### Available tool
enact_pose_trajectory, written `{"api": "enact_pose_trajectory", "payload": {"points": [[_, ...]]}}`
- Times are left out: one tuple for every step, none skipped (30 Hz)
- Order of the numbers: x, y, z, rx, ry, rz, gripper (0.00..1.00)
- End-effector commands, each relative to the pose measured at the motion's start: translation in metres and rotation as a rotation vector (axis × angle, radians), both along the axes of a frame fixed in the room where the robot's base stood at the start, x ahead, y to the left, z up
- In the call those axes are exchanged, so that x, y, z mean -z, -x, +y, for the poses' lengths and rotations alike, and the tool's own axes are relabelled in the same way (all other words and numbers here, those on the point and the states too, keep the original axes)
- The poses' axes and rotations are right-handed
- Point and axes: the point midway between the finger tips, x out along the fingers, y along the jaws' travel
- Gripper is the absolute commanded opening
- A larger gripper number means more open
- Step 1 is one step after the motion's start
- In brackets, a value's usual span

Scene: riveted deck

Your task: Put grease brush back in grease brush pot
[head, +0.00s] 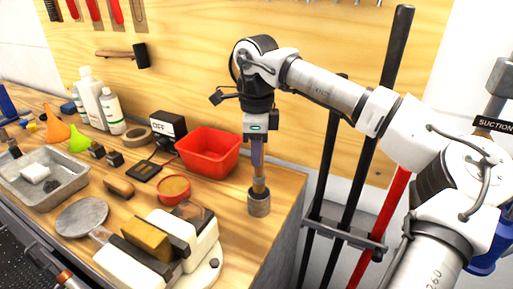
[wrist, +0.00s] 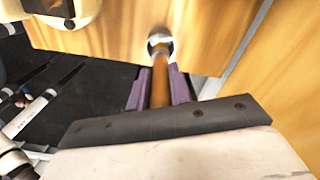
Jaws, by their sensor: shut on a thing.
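My gripper (head: 257,160) points down near the right front part of the workbench, shut on the wooden handle of the grease brush (head: 259,184). The brush hangs upright below the fingers. Directly under it stands the grease brush pot (head: 259,205), a small grey-brown cylinder near the bench's right edge. The brush's lower end meets the pot's mouth; I cannot tell how deep it sits. In the wrist view the brown handle (wrist: 160,85) runs between my purple fingers (wrist: 160,95) toward the pot's round, pale rim (wrist: 160,42). The bristles are hidden.
A red bin (head: 208,152) stands behind left of the pot. An orange-red round tin (head: 173,189) and a white machine with a yellow block (head: 147,237) lie left. Long-handled tools (head: 345,150) stand beyond the bench's right edge. Bare wood surrounds the pot.

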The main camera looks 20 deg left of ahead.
Motion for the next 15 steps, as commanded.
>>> {"api": "enact_pose_trajectory", "payload": {"points": [[0.008,0.000,0.000,0.000,0.000,0.000,0.00],[0.010,0.000,0.000,0.000,0.000,0.000,0.00],[0.013,0.000,0.000,0.000,0.000,0.000,0.00],[0.015,0.000,0.000,0.000,0.000,0.000,0.00],[0.017,0.000,0.000,0.000,0.000,0.000,0.00],[0.021,0.000,0.000,0.001,0.000,0.000,0.00],[0.023,0.000,0.000,0.001,0.000,-0.001,0.00],[0.025,0.000,0.000,0.001,0.000,-0.001,0.00],[0.028,0.000,0.000,0.001,0.000,-0.001,0.00],[0.031,0.000,0.000,0.001,0.000,-0.001,0.00],[0.033,0.000,0.000,0.001,0.000,-0.001,0.00],[0.037,0.000,0.000,0.001,0.000,-0.001,0.00],[0.039,0.000,0.000,0.001,0.000,-0.001,0.00],[0.041,0.000,0.000,0.001,0.000,0.000,0.00],[0.044,0.000,0.000,0.001,0.000,0.000,0.00]]}}
